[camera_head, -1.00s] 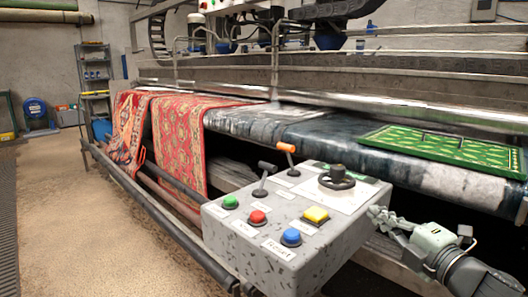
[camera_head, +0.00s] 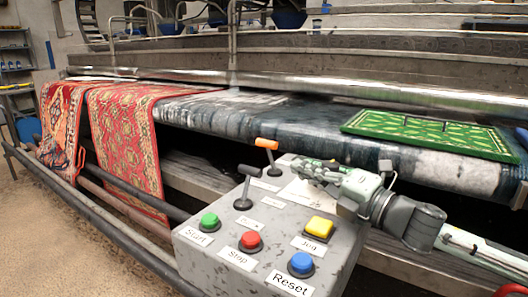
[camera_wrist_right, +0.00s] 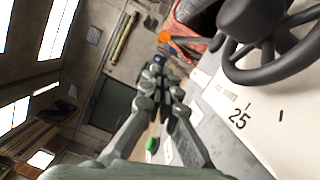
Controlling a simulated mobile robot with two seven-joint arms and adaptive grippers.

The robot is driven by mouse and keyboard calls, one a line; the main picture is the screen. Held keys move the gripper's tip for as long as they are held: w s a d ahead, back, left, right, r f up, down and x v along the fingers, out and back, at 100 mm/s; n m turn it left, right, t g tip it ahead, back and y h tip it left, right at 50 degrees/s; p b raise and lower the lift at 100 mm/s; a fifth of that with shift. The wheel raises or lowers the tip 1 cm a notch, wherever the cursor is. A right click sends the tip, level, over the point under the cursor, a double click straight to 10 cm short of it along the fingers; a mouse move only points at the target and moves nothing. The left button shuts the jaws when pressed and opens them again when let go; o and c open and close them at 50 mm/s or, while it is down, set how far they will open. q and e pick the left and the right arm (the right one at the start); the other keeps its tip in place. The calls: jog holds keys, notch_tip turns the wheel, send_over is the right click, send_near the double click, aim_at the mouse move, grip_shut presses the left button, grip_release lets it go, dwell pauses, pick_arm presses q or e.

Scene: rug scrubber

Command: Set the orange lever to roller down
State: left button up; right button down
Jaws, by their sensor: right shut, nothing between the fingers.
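The orange lever (camera_head: 266,144) stands at the back left of the grey control box (camera_head: 225,258), an orange grip on a dark stem. Its grip also shows in the right wrist view (camera_wrist_right: 166,37). My right gripper (camera_head: 302,165) is shut and empty above the back of the box, to the right of the orange lever and apart from it. In the wrist view its fingers (camera_wrist_right: 158,64) meet, with the orange grip just beyond them. The small label by the lever is too small to read. My left gripper is in neither view.
A black lever (camera_head: 246,182) stands in front of the orange one. Green (camera_head: 209,221), red (camera_head: 250,241), yellow (camera_head: 319,227) and blue (camera_head: 301,263) buttons line the front. A black handwheel (camera_wrist_right: 275,62) is close to my right fingers. A green rug (camera_head: 430,133) lies behind.

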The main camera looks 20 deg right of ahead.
aim_at(271, 157)
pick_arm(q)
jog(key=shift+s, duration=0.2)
